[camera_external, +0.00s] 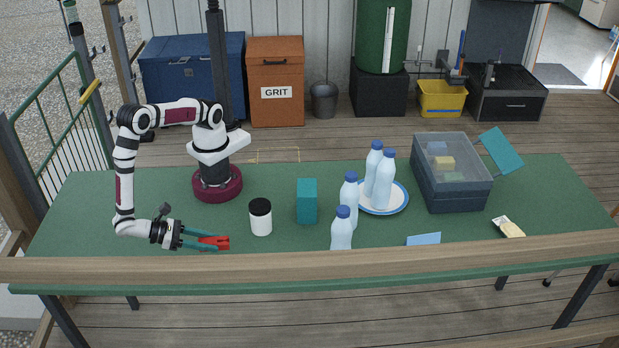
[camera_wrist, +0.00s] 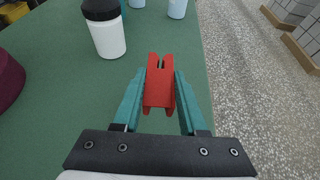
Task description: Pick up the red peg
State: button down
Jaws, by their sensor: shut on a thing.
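The red peg (camera_wrist: 159,86) is a clothes-peg-like piece with a notch at its far end. It lies between the two teal fingers of my gripper (camera_wrist: 159,95), which are shut on it. In the external view the red peg (camera_external: 214,242) sticks out from the tips of my gripper (camera_external: 205,243), low over the green table near its front left. I cannot tell whether the peg touches the table.
A white jar with a black lid (camera_external: 260,217) stands just right of the peg. A teal block (camera_external: 307,201), several blue-capped bottles (camera_external: 341,229), a plate (camera_external: 399,196) and a grey bin (camera_external: 470,190) stand further right. A wooden rail (camera_external: 300,265) runs along the front.

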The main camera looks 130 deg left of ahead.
jog(key=s+d+r, duration=0.3)
jog(key=s+r, duration=0.2)
jog(key=s, duration=0.3)
jog(key=shift+s+r, duration=0.15)
